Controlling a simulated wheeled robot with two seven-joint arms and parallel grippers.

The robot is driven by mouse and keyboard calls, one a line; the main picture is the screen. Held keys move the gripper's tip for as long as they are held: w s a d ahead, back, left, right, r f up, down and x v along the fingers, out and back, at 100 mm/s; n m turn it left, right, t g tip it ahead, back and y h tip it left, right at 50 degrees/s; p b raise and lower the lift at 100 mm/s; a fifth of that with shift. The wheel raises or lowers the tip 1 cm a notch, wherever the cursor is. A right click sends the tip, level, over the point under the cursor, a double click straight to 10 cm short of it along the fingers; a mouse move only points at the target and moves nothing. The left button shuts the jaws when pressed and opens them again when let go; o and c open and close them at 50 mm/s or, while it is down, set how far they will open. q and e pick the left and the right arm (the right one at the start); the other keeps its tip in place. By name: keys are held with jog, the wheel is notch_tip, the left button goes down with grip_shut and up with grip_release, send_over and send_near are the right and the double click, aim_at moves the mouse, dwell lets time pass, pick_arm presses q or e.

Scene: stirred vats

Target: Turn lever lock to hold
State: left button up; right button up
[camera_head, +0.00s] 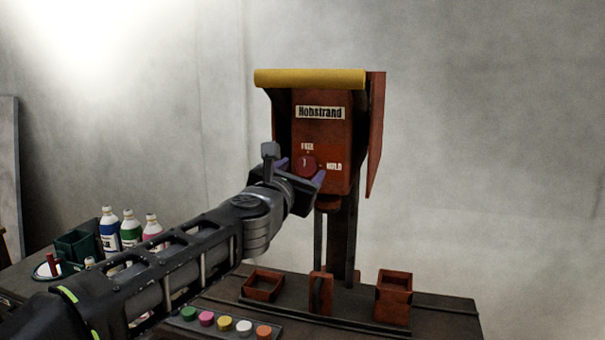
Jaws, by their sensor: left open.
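The lever lock is a round red knob (305,164) on the front of a red machine head (322,135) labelled "Hobstrand". The word FREE (307,147) stands above the knob and HOLD (334,167) to its right. A small pale mark on the knob points roughly up, toward FREE. My left gripper (301,172) is open at the knob, with one purple fingertip to its left and one to its lower right. I cannot tell whether the fingers touch it. My right gripper is not in view.
The machine stands on a dark table with red open boxes (262,286) and (394,297). A strip of coloured caps (224,323) lies in front. Several bottles (130,228) and a green bin (77,246) stand at the left. A yellow bar (310,78) tops the machine.

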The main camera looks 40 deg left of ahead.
pick_arm(q)
jog(key=shift+x, duration=0.8)
grip_shut()
